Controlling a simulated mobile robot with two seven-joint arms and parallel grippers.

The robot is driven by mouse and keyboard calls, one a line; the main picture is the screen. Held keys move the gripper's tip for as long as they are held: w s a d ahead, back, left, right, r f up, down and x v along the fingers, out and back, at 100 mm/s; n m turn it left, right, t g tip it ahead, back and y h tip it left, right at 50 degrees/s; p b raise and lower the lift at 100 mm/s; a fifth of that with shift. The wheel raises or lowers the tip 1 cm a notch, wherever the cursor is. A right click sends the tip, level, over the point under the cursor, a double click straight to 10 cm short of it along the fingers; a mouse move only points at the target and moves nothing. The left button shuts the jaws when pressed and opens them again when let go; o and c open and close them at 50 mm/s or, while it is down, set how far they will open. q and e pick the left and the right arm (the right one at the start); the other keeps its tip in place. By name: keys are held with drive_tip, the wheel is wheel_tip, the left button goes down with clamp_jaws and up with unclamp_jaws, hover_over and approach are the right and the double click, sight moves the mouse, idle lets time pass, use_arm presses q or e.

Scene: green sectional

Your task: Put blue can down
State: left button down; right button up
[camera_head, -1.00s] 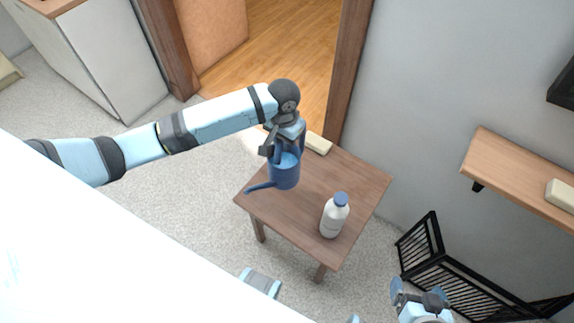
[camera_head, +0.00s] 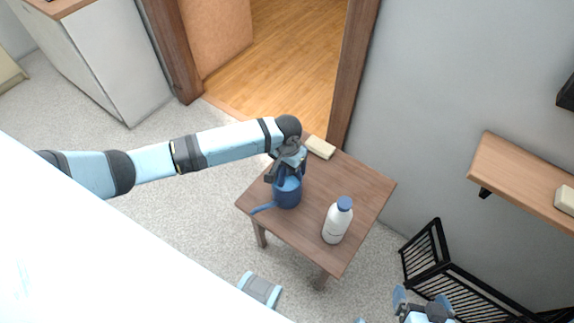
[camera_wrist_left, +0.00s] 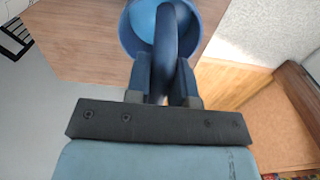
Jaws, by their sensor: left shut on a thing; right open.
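The blue can (camera_head: 288,192) is a watering can with a long spout that points left in the head view. My left gripper (camera_head: 285,172) is shut on its handle. The can is at the left part of the small wooden table (camera_head: 340,188), at or just above the top; I cannot tell whether it touches. In the left wrist view the can (camera_wrist_left: 130,35) shows beyond the fingers, its handle between them (camera_wrist_left: 165,80). My right gripper (camera_head: 424,303) is open and empty at the bottom right of the head view, away from the table.
A white bottle with a blue cap (camera_head: 337,222) stands on the table's front right part. A pale block (camera_head: 320,147) lies at its back corner. A black rack (camera_head: 450,275) is on the floor at right. A wall shelf (camera_head: 525,175) holds another pale block (camera_head: 566,199). The table's right part is clear.

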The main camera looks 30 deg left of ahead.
use_arm(q)
drive_tip(key=shift+f, duration=0.1)
use_arm(e)
drive_tip(key=shift+r, duration=0.1)
use_arm(q)
drive_tip(key=c, duration=1)
unclamp_jaws()
wheel_tip(320, 180, up, 12)
drive_tip(key=p, duration=0.2)
drive_tip(key=s+d+f+m+t+h, duration=0.1)
drive_tip(key=s+d+f+t+h, duration=0.4)
drive_tip(key=s+d+f, duration=0.35)
drive_tip(key=s+t, duration=0.2)
drive_tip(key=s, duration=0.1)
drive_tip(key=s+a+r+t+y, duration=0.1)
drive_tip(key=s, duration=0.3)
drive_tip(key=s+a+t, duration=0.1)
drive_tip(key=s+t, duration=0.1)
drive_tip(key=s, duration=0.1)
drive_tip(key=shift+s+r+t+y, duration=0.3)
drive_tip(key=shift+y, duration=0.1)
use_arm(e)
drive_tip(key=shift+r, duration=0.4)
